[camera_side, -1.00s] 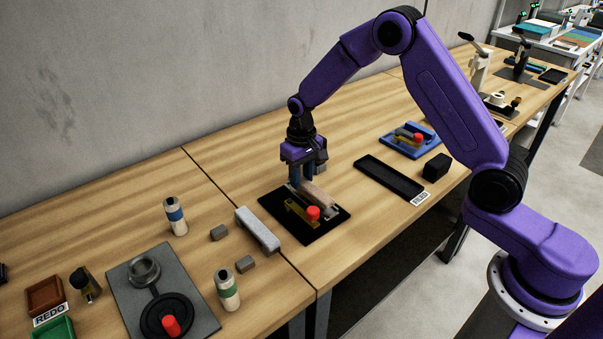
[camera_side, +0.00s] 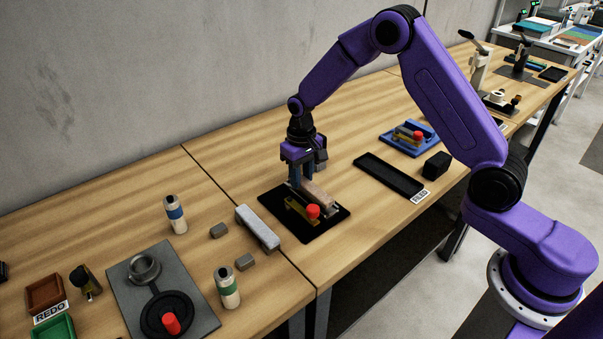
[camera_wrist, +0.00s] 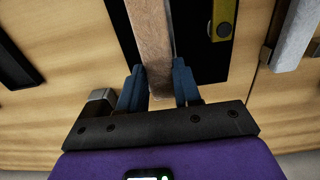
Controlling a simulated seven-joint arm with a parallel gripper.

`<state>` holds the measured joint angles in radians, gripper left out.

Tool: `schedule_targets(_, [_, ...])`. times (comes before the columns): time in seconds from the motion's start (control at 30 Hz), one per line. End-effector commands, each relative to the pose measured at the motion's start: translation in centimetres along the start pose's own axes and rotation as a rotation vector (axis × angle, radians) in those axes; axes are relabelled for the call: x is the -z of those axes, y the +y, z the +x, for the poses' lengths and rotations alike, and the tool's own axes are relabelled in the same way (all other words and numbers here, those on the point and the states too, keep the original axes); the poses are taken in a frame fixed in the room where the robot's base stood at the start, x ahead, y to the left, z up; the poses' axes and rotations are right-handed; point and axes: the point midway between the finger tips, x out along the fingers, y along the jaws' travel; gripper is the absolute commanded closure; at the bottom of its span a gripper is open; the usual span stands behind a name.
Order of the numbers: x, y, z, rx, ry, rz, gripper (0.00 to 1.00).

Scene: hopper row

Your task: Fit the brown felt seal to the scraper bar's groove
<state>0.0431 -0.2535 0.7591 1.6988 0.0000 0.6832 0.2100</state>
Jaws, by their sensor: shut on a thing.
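The brown felt seal (camera_wrist: 151,40) is a long fuzzy strip that runs between my fingers in the wrist view. In the side view it shows as a tan strip (camera_side: 318,194) over the fixture on the black mat. My gripper (camera_wrist: 158,70) is shut on the strip near one end, with a blue finger on each side; it also shows in the side view (camera_side: 295,180), low over the mat. Grey edges beside the strip look like the scraper bar (camera_wrist: 119,30) under it. The groove is hidden, and I cannot tell whether the strip sits in it.
A brass-coloured clamp (camera_wrist: 222,20) with a red knob (camera_side: 313,211) stands close beside the strip on the black mat (camera_side: 302,236). A loose light-grey bar (camera_side: 258,228) lies to the left. A black tray (camera_side: 388,176) and a blue tray (camera_side: 397,146) lie to the right.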

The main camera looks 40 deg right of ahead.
Motion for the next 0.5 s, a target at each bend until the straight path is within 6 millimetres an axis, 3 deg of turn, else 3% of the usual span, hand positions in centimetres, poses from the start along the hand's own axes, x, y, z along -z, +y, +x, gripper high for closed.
schedule_targets(0.5, [0.0,0.0,1.6,0.0,-0.001,0.0,0.99])
